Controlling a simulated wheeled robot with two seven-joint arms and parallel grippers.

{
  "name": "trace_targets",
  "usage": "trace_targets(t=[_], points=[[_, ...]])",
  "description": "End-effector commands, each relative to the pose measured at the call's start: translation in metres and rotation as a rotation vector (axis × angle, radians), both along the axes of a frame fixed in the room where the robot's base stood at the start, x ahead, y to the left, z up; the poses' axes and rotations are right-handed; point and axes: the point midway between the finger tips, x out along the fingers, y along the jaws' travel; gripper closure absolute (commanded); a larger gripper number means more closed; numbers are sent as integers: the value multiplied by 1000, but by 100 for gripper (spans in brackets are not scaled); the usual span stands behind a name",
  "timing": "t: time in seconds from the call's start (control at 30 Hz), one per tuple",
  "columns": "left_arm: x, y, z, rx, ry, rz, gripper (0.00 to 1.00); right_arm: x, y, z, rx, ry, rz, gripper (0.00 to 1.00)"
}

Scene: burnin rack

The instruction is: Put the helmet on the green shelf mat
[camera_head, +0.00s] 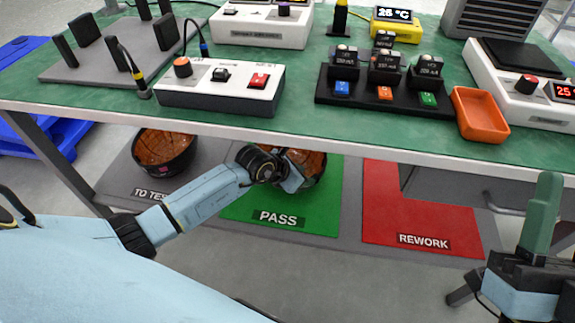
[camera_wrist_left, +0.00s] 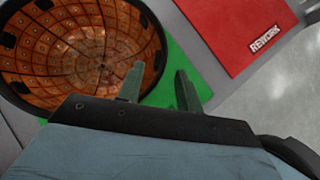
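A dark bowl-shaped helmet with an orange panelled inside (camera_head: 312,164) lies open side up at the green PASS mat (camera_head: 318,219) under the bench. My left gripper and wrist hide part of it. In the left wrist view the helmet (camera_wrist_left: 88,48) fills the upper left, with the green mat (camera_wrist_left: 183,66) showing beside its rim. My left gripper (camera_wrist_left: 158,88) is at the rim, its two green fingers apart, one over the rim side and one over the mat. My right gripper (camera_head: 548,205) is at the lower right, away from the helmets; its finger gap is not clear.
A second similar helmet (camera_head: 163,152) sits on the grey TO TEST area. A red REWORK mat (camera_head: 415,215) lies to the right and is bare. The green bench top (camera_head: 300,112) above carries testers, a black rack and an orange tray (camera_head: 479,114). Its front edge overhangs the mats.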

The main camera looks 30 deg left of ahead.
Motion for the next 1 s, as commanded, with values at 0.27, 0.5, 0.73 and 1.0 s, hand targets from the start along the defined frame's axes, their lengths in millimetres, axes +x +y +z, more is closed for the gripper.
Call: trace_targets(t=[0.27,0.5,0.73,1.0], points=[[-21,11,26,0,1,1,64,22,6,-16,-81,267,0,59],[-36,19,42,0,1,0,64,36,5,-47,-153,501,-9,59],[-44,23,51,-1,0,1,64,41,1,-79,-208,685,-21,59],[-47,25,54,-1,0,1,64,42,-1,-94,-231,765,-27,59]])
